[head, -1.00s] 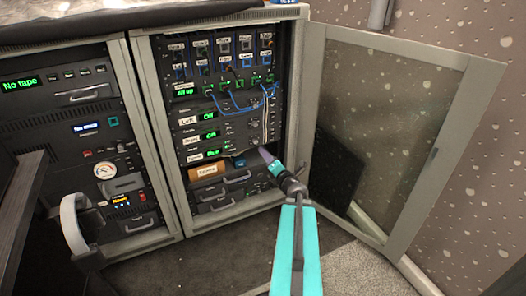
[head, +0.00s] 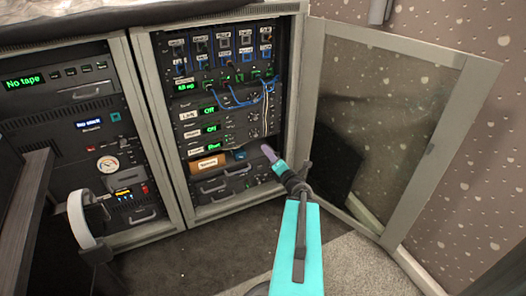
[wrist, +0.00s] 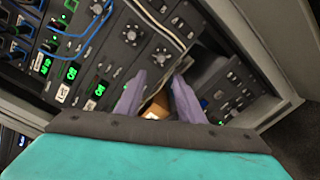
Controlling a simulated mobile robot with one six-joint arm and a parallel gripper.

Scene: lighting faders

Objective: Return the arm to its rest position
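My arm shows in teal and grey in the head view, reaching up from the bottom edge. My gripper (head: 268,152), with purple fingers, is in front of the lower right part of the open rack (head: 222,110). In the wrist view my gripper (wrist: 160,90) has its two purple fingers spread apart, with nothing held between them. An orange-brown labelled item (wrist: 155,106) shows beyond the gap. It also shows in the head view (head: 207,163), on a shelf of the rack. The gripper appears apart from the panels.
The rack's glass door (head: 385,130) stands open to the right of my arm. Blue cables (head: 240,102) hang across the rack's front. A second rack (head: 85,140) stands on the left, with a pale curved handle-like object (head: 82,220) before it. Dark floor (head: 210,255) is clear below.

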